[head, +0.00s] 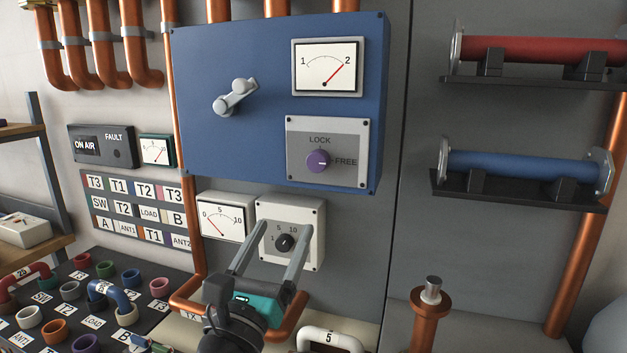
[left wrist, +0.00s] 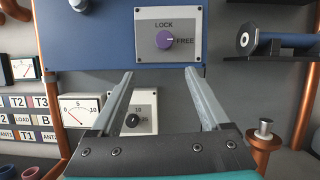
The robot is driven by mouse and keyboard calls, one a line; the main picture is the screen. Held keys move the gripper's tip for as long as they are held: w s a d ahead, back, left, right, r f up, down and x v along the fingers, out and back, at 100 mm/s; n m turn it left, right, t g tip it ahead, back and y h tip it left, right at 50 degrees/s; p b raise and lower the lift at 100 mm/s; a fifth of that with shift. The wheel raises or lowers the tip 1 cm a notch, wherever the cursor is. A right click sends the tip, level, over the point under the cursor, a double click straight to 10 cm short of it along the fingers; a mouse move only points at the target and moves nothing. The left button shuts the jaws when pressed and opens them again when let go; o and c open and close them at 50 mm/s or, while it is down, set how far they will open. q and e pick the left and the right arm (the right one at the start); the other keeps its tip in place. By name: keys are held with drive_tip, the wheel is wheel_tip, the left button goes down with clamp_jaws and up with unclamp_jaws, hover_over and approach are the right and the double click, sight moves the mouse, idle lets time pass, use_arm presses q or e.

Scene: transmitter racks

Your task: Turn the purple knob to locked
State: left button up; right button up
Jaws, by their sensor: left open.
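The purple knob (head: 318,161) sits on a grey plate (head: 351,174) marked LOCK at the top and FREE at the right, at the lower right of a blue panel (head: 230,140). Its white mark points right, toward FREE. The knob also shows in the left wrist view (left wrist: 165,40), above and ahead of my fingers. My left gripper (head: 271,237) is open and empty, below the knob and apart from it. In the head view its fingers overlap a white box with a black knob (head: 285,243). My right gripper is not in view.
The blue panel also carries a grey lever (head: 236,97) and a gauge (head: 328,67). A small gauge (head: 222,217) is beside the black knob's box. Copper pipes (head: 172,80) run at the left. A copper post (head: 430,310) and shelves with red and blue cylinders (head: 525,165) stand at the right.

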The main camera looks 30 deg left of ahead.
sight(316, 163)
use_arm(q)
drive_tip(key=shift+m+t, duration=0.3)
drive_tip(key=shift+m, duration=0.2)
drive_tip(key=p+x, duration=0.1)
drive_tip(key=x, duration=0.3)
drive_tip(key=p+x, duration=0.1)
drive_tip(key=x, duration=0.4)
drive_tip(key=d+r+p+x, duration=0.1)
drive_tip(key=x, duration=0.3)
drive_tip(key=shift+a, duration=0.1)
drive_tip(key=shift+w+a+r+h, duration=0.1)
drive_tip(key=shift+w+r+h, duration=0.1)
drive_tip(key=shift+w, duration=0.3)
drive_tip(key=shift+w+a+r+h, duration=0.1)
drive_tip(key=shift+w+r+h, duration=0.1)
drive_tip(key=shift+w, duration=0.35)
drive_tip(key=shift+c, duration=0.3)
clamp_jaws()
